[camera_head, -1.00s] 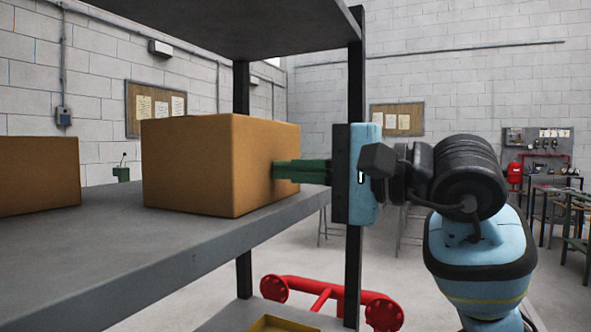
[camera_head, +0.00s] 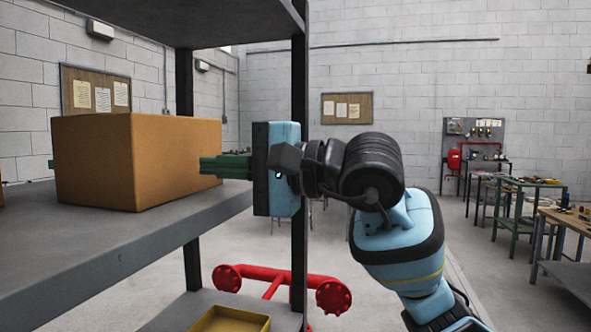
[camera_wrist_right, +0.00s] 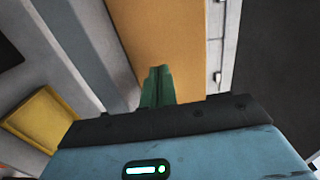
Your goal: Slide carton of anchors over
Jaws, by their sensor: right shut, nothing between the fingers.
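A brown carton (camera_head: 140,160) sits upright on the grey shelf (camera_head: 60,250) at the left of the head view. It also shows as an orange-brown face in the right wrist view (camera_wrist_right: 165,40). My right gripper (camera_head: 203,166) is shut, with nothing between its green fingers. Its fingertips are at the carton's right-hand face and seem to touch it; the exact contact is hard to tell. The fingers also show in the wrist view (camera_wrist_right: 158,85). No label shows on the carton.
A sliver of a second carton (camera_head: 1,194) shows at the far left edge. Shelf posts (camera_head: 300,180) stand beside my right wrist. A yellow tray (camera_head: 230,320) and red pipework (camera_head: 275,285) are below. Workbenches (camera_head: 520,205) stand at the right; the floor between is open.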

